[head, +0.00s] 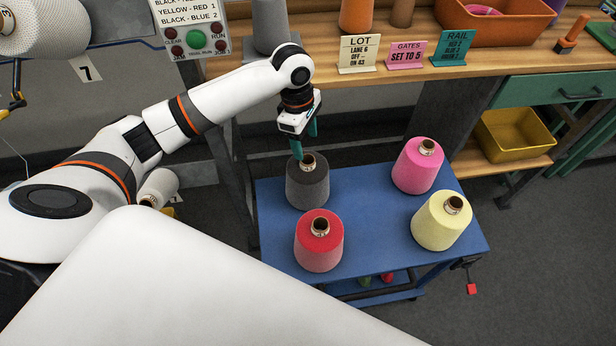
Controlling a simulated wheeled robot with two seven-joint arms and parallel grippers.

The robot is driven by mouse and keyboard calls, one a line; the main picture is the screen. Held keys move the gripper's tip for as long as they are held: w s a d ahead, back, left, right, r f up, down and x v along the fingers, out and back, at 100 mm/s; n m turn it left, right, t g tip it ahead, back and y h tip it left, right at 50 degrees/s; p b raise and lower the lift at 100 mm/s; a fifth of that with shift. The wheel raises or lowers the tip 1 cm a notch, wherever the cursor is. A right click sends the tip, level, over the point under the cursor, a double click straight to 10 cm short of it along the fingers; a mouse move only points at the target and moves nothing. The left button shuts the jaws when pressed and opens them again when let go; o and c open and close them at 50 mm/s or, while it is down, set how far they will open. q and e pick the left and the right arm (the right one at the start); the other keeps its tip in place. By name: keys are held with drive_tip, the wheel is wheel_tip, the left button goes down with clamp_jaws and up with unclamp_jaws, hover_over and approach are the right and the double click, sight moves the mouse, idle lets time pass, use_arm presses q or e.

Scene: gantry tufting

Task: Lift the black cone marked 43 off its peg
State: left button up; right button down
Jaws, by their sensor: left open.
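A black, dark grey-looking cone (308,187) stands upright at the back left of the blue cart (377,233), with a brown tube end showing at its top. I can read no number on it, and its peg is not visible. My left gripper (305,147) is open, with teal fingers pointing down at the top of this cone. One finger overlaps the left side of the tube end in the picture; I cannot tell whether it touches. My right gripper is not in view.
A red cone (318,246), a pink cone (417,168) and a yellow cone (441,222) share the cart. Behind it, a wooden bench (400,62) carries a LOT sign (359,55) reading "ON 43" and a grey cone (271,36). A yellow bin (514,136) sits at right.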

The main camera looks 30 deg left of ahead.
sight(307, 159)
use_arm(q)
drive_tip(key=shift+w+d+f, duration=0.1)
drive_tip(key=shift+f, duration=0.5)
drive_tip(key=shift+w+f, duration=0.2)
drive_tip(key=shift+f, duration=0.15)
drive_tip(key=shift+f+p, duration=0.3)
drive_tip(key=shift+f, duration=0.6)
drive_tip(key=shift+s+f, duration=0.2)
drive_tip(key=shift+f, duration=1)
drive_tip(key=shift+w+f, duration=0.1)
drive_tip(key=shift+f, duration=0.4)
drive_tip(key=shift+d, duration=0.1)
drive_tip(key=c, duration=0.9)
clamp_jaws()
drive_tip(key=shift+r, duration=0.1)
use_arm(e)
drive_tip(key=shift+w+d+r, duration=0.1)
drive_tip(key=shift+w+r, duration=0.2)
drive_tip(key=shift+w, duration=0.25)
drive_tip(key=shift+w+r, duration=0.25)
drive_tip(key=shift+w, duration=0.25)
